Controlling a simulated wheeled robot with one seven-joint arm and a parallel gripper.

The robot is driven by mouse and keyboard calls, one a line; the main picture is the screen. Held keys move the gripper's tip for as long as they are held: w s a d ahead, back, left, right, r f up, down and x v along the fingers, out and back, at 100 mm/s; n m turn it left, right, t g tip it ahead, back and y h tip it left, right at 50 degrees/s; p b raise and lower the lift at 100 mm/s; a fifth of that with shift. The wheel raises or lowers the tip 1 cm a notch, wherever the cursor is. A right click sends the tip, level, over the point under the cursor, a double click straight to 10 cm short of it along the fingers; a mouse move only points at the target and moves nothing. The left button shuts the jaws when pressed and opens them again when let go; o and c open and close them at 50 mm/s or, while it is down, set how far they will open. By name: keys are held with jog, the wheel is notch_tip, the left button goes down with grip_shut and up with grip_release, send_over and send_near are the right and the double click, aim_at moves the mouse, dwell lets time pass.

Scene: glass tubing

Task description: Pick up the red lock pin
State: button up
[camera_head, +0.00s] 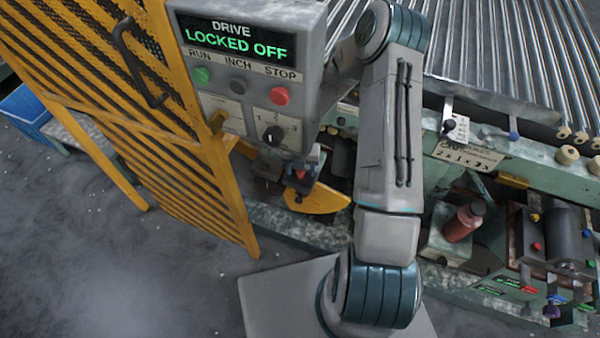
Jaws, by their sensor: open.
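A small red piece (300,174), which looks like the red lock pin, shows just below the control box, above a yellow curved plate (318,201). My arm bends at its elbow and its forearm runs down to the left behind the control box. What looks like the end of my gripper (304,167), grey-blue and dark, comes out below the box right at the red piece. It is open. The box hides most of my wrist, and contact with the pin cannot be told.
The grey control box (245,75) reads "DRIVE LOCKED OFF". A yellow mesh guard (150,110) stands at left. Metal rollers (490,50) fill the upper right. A red-brown bottle (463,223) and a device with coloured knobs (560,245) are at right. Open floor lies at lower left.

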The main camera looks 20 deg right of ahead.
jog(key=c, duration=1.1)
jog(key=shift+o, duration=0.2)
notch_tip(320, 180, up, 10)
jog(key=shift+r+p, duration=0.1)
jog(key=shift+p, duration=0.55)
